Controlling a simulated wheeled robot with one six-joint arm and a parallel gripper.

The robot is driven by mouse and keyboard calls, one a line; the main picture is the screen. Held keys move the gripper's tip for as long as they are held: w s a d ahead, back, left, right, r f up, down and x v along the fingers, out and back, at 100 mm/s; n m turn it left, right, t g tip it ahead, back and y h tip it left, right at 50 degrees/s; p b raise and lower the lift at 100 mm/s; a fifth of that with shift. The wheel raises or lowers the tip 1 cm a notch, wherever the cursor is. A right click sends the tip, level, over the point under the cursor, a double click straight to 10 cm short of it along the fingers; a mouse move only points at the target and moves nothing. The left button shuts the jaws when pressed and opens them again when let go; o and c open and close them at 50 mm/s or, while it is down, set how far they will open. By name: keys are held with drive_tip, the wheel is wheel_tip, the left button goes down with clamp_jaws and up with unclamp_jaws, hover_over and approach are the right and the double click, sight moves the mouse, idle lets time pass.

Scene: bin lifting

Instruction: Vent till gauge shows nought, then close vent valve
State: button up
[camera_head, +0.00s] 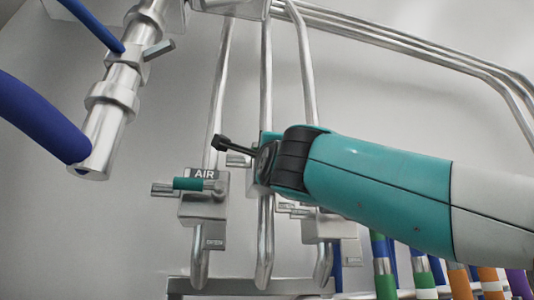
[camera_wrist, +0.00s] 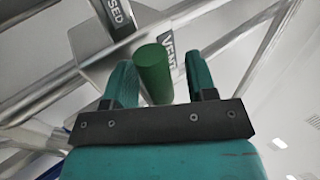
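The vent valve's handle, a green cylinder (camera_wrist: 153,75), shows in the wrist view beside a dark plate reading VENT (camera_wrist: 168,42). My gripper (camera_wrist: 157,65) is open, with one teal finger on each side of the handle. A narrow gap shows at each side, and I cannot tell whether either finger touches it. Another plate, partly cut off and ending in "SED" (camera_wrist: 118,15), is at the top. In the head view my teal and black wrist hides the valve behind it, and my fingers are not clearly seen. No gauge face is readable in either view.
A valve block with an AIR plate (camera_head: 204,174) and a green handle (camera_head: 190,184) stands left of my wrist. Vertical metal pipes (camera_head: 265,90) run behind. A thick metal pipe (camera_head: 113,115) with blue hoses is at upper left. Coloured-banded pipes (camera_head: 422,275) are at lower right.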

drive_tip(key=b+v, duration=1.1)
drive_tip(key=v, duration=0.6)
drive_tip(key=shift+s, duration=0.2)
